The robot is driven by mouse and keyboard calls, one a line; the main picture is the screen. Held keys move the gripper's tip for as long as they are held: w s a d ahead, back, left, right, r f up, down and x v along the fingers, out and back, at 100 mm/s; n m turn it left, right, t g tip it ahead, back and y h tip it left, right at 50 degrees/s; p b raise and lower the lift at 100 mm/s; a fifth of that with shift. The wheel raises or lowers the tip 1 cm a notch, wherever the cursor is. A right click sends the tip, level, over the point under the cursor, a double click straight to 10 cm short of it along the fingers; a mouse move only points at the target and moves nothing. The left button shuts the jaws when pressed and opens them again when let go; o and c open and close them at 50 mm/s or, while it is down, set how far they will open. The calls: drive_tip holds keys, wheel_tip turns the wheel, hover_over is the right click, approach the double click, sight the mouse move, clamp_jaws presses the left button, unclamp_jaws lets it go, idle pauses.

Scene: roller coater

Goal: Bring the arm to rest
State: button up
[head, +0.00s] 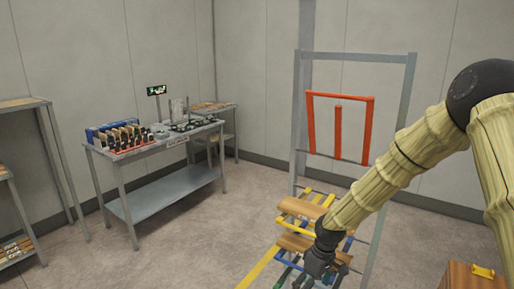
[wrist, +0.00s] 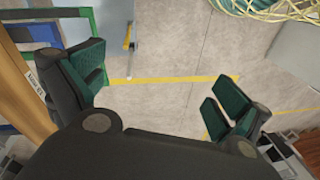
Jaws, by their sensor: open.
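My gripper (head: 312,268) hangs low at the bottom of the head view, at the end of my tan-sleeved arm, in front of a rack holding wooden boards (head: 300,208). In the wrist view my gripper (wrist: 160,92) shows its two green-padded fingers spread wide apart. Nothing is between them but the floor and a yellow floor line (wrist: 175,79) below. A wooden board (wrist: 22,85) lies close beside the left finger in the wrist view; I cannot tell whether they touch.
A grey frame (head: 409,90) with a red bracket (head: 340,97) stands behind my arm. A steel workbench (head: 160,200) with tools stands at left, shelves (head: 60,170) at far left. A wooden box (head: 465,276) is at lower right. Floor (head: 190,255) between workbench and rack is clear.

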drive_tip(key=s+f+m+b, duration=0.1)
drive_tip(key=s+f+m, duration=0.3)
drive_tip(key=s+f, duration=1.4)
drive_tip(key=s+d+f+m, duration=0.2)
drive_tip(key=s+d+f, duration=0.1)
drive_tip(key=s, duration=0.7)
drive_tip(key=s+d+f+m+h+b, duration=0.1)
drive_tip(key=s+d+f+m, duration=0.1)
drive_tip(key=s, duration=0.8)
drive_tip(key=shift+d+f+m+t+h, duration=0.3)
drive_tip(key=shift+d+f, duration=0.1)
drive_tip(key=shift+f, duration=0.45)
